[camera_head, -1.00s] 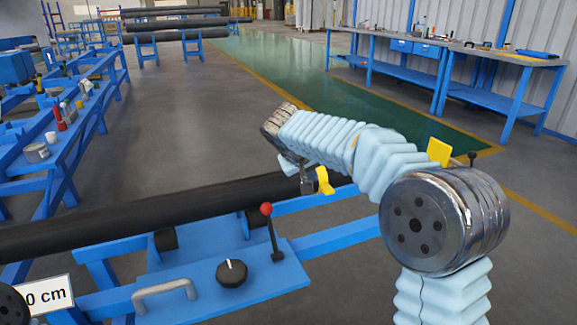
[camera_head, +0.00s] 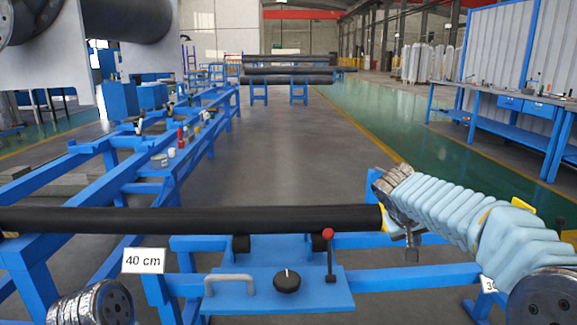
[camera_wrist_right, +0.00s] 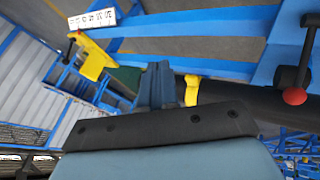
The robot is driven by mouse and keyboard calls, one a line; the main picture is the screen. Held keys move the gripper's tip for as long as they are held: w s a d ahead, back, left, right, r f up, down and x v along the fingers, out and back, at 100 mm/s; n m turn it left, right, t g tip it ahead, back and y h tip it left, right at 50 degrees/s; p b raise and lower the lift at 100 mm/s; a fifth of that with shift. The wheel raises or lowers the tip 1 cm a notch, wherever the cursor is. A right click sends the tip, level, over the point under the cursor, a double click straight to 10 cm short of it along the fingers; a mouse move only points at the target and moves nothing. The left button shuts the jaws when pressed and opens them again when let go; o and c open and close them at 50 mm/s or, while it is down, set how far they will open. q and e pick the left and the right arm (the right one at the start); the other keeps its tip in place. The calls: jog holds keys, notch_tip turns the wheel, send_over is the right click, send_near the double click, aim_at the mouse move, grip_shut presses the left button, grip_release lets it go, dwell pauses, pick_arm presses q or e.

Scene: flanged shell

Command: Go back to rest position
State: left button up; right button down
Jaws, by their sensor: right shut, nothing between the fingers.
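My right arm comes in from the right in the head view, in a pale blue bellows cover. My right gripper (camera_head: 411,252) is small and dark here, pointing down just beyond the right end of the black pipe (camera_head: 200,220). It is shut and empty. The pipe lies across the blue stand, and part of it also shows in the wrist view (camera_wrist_right: 258,102). At the bottom left of the head view only a metal joint of my left arm shows. My left gripper is out of view.
A red-knobbed lever (camera_head: 329,258), black dial (camera_head: 288,281) and grey handle (camera_head: 229,281) stand on the blue panel before the pipe. A "40 cm" sign (camera_head: 144,261) is at left. A workbench (camera_head: 500,118) stands far right.

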jog(key=s+a+f+n+g+y, duration=0.1)
jog(key=s+a+f+y, duration=0.15)
jog(key=f, duration=0.85)
jog(key=s+a+f+g+y, duration=0.1)
jog(key=s+a+f, duration=0.15)
jog(key=f, duration=0.85)
jog(key=s+a+f+n+g+y, duration=0.1)
jog(key=s+a+f+y, duration=0.15)
jog(key=f, duration=0.85)
jog(key=s+a+f+m+g+y, duration=0.15)
jog(key=s+a+f, duration=0.25)
jog(key=s+f, duration=0.6)
jog(key=s+a+f+m+y, duration=0.25)
jog(key=s+f, duration=0.35)
jog(key=s, duration=0.8)
jog(key=shift+n, duration=0.5)
jog(key=w+a+r, duration=0.1)
jog(key=a, duration=0.1)
jog(key=w+a+r, duration=0.1)
jog(key=w+a, duration=0.1)
jog(key=shift+r, duration=0.2)
